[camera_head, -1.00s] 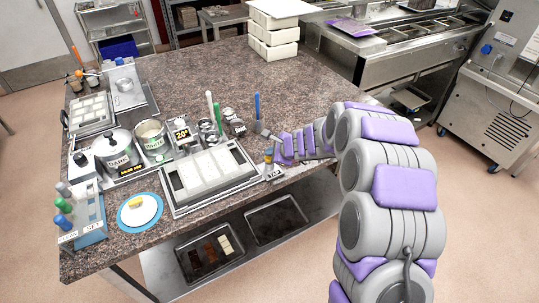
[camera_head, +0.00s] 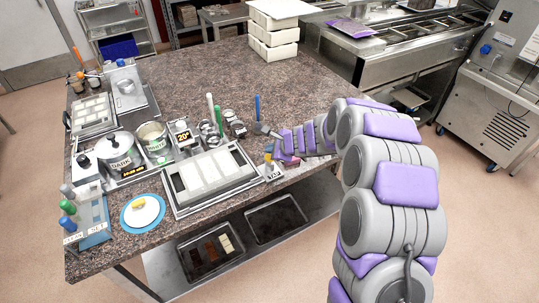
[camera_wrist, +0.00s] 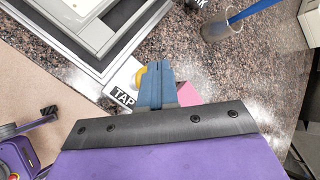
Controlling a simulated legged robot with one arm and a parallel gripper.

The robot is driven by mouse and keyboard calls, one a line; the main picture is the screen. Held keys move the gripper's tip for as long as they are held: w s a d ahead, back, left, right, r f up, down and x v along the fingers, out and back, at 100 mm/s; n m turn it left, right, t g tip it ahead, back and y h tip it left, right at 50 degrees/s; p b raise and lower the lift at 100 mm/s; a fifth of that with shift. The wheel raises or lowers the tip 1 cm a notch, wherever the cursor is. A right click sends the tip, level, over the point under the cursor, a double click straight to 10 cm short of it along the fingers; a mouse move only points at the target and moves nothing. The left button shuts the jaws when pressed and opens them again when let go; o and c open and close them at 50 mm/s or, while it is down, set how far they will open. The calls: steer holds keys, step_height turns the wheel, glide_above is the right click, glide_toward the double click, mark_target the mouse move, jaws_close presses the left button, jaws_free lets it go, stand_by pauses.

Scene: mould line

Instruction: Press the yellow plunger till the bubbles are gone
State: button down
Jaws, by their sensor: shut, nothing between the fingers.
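The yellow plunger (camera_wrist: 139,77) shows as a small yellow patch beside the TAP sign (camera_wrist: 124,97) in the wrist view. My gripper's blue-grey fingers (camera_wrist: 157,82) are shut and empty in front of it and hide part of it. I cannot tell whether they touch it. In the head view, the yellow top (camera_head: 268,157) stands by the TAP card (camera_head: 274,174), at the right corner of the mould tray, with the end of my arm just above and right. The white mould (camera_head: 205,172) lies in its grey tray (camera_head: 177,204). Bubbles are too small to make out.
A blue-handled tool (camera_head: 257,107) stands just behind my gripper. Metal cups (camera_head: 236,129) and pots marked DARK (camera_head: 120,160) and WHITE (camera_head: 153,140) stand left of it. White moulds (camera_head: 273,35) are stacked at the back. The table's middle is clear.

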step_height(320, 180, up, 5)
steer(key=p, duration=0.4)
steer(key=shift+p, duration=0.4)
stand_by(0.6)
steer(key=s+r+n+g, duration=0.1)
steer(key=s+r+n, duration=0.3)
steer(key=s, duration=0.3)
steer(key=s+r+n+g+b, duration=0.1)
steer(key=s+r+n+g, duration=0.2)
steer(key=s, duration=0.4)
steer(key=s+r+n, duration=0.4)
steer(key=s, duration=0.3)
steer(key=s+d+n+g+h, duration=0.1)
steer(key=s+d+n+h, duration=0.1)
steer(key=s+d, duration=0.4)
steer(key=s+d+n+g+h, duration=0.1)
steer(key=s+d, duration=0.5)
steer(key=s, duration=0.6)
steer(key=s+d+n+g+h+b, duration=0.1)
steer(key=s+d+n+g+h, duration=0.1)
steer(key=s+d, duration=0.4)
steer(key=s+n+h, duration=0.1)
steer(key=s, duration=0.3)
steer(key=shift+d+n+h, duration=0.3)
steer(key=shift+n, duration=0.1)
